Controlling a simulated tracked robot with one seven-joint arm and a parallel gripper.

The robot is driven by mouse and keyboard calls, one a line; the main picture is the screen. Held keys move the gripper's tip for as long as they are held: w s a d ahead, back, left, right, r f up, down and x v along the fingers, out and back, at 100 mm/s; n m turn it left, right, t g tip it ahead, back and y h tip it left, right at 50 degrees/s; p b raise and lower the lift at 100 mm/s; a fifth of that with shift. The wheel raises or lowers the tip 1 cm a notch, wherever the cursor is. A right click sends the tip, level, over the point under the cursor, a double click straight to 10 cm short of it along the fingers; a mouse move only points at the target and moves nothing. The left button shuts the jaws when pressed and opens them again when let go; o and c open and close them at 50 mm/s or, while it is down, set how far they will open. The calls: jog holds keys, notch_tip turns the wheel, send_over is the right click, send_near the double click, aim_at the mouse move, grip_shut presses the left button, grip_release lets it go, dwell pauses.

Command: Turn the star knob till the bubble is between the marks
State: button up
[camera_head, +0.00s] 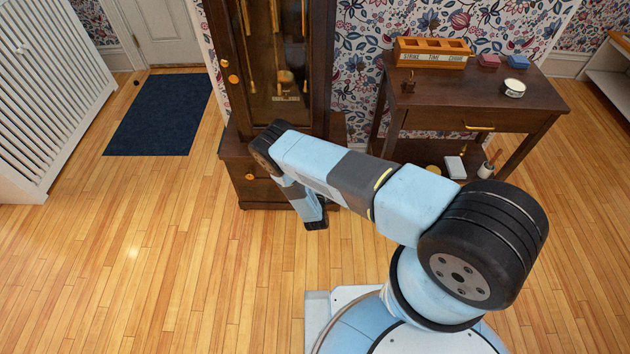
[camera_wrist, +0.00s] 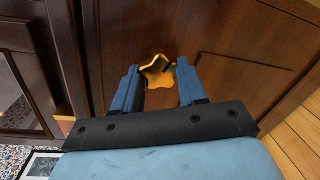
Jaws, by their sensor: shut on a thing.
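The star knob (camera_wrist: 158,72) is yellow-orange with rounded lobes and sits in front of a dark wooden panel in the wrist view. My gripper (camera_wrist: 157,75) has its two blue fingers on either side of the knob, shut on it. In the head view my arm hides the fingers and the held knob. The tall dark wooden clock case (camera_head: 322,60) stands behind my arm, with a glass front and brass parts inside. I see neither bubble nor marks in either view.
A small orange knob (camera_head: 249,177) shows on the clock's base. A wooden side table (camera_head: 545,97) at right carries an orange labelled box (camera_head: 432,52), a round white tin (camera_head: 514,88) and small blocks. A dark blue mat (camera_head: 158,115) lies at left. The wooden floor in front is clear.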

jog(key=m, duration=0.5)
jog(key=m+y, duration=0.1)
jog(key=m, duration=0.1)
jog(key=shift+s+d+f, duration=0.1)
jog(key=shift+s+d, duration=0.05)
jog(key=shift+d, duration=0.25)
jog(key=m+y, duration=0.1)
jog(key=m, duration=0.3)
jog(key=shift+m+t, duration=0.3)
jog(key=shift+m, duration=1.2)
jog(key=shift+a, duration=0.1)
jog(key=o, duration=1.1)
jog(key=shift+c, duration=0.2)
